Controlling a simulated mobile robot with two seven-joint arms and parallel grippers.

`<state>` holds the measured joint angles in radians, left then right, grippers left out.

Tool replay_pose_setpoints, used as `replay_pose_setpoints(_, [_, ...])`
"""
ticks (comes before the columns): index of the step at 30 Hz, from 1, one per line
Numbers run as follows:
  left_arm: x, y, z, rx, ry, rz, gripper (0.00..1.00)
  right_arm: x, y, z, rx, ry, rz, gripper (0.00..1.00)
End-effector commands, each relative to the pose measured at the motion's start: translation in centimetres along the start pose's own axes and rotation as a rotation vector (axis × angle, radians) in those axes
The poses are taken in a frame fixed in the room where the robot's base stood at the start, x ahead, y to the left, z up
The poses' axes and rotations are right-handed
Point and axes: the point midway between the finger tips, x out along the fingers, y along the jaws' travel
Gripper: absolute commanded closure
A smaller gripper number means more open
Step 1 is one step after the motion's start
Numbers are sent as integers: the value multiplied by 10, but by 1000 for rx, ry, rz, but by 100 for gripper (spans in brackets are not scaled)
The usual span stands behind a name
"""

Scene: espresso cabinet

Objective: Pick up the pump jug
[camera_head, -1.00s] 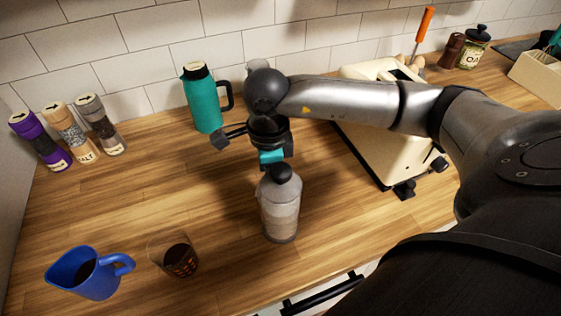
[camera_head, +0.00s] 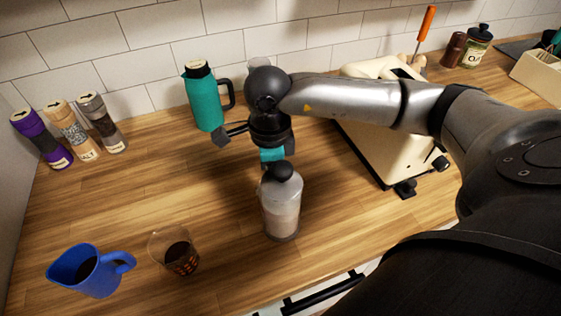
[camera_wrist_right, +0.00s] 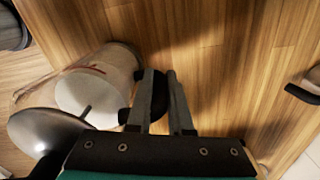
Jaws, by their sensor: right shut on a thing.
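The pump jug (camera_head: 281,215) is a clear, pale-filled bottle with a dark rounded top. It is upright near the counter's front edge in the head view; whether its base touches the wood is hard to tell. My right gripper (camera_head: 274,164) is above it, pointing down, shut at its top. In the right wrist view, the gripper's fingers (camera_wrist_right: 160,76) are close together beside the jug's dark top, with the pale body (camera_wrist_right: 90,92) to their left. The exact contact is partly hidden. My left gripper is out of view.
A teal jug (camera_head: 205,103) stands behind left. A blue pitcher (camera_head: 98,275) and a glass with dark liquid (camera_head: 180,257) stand front left. Grinders (camera_head: 74,132) line the back left. The counter's left middle is clear.

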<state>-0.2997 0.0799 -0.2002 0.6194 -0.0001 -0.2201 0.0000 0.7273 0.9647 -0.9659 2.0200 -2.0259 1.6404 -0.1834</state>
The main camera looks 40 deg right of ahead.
Motion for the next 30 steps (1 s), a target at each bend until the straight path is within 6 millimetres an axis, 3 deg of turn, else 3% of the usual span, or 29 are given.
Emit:
replay_pose_setpoints(8, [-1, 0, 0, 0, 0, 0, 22, -7, -1, 0, 0, -2, -2, 100])
replay_pose_setpoints(14, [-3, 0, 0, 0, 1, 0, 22, -32, -1, 0, -1, -3, -5, 100])
replay_pose_setpoints(30, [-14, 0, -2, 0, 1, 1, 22, -178, 0, 1, -1, -4, -5, 100])
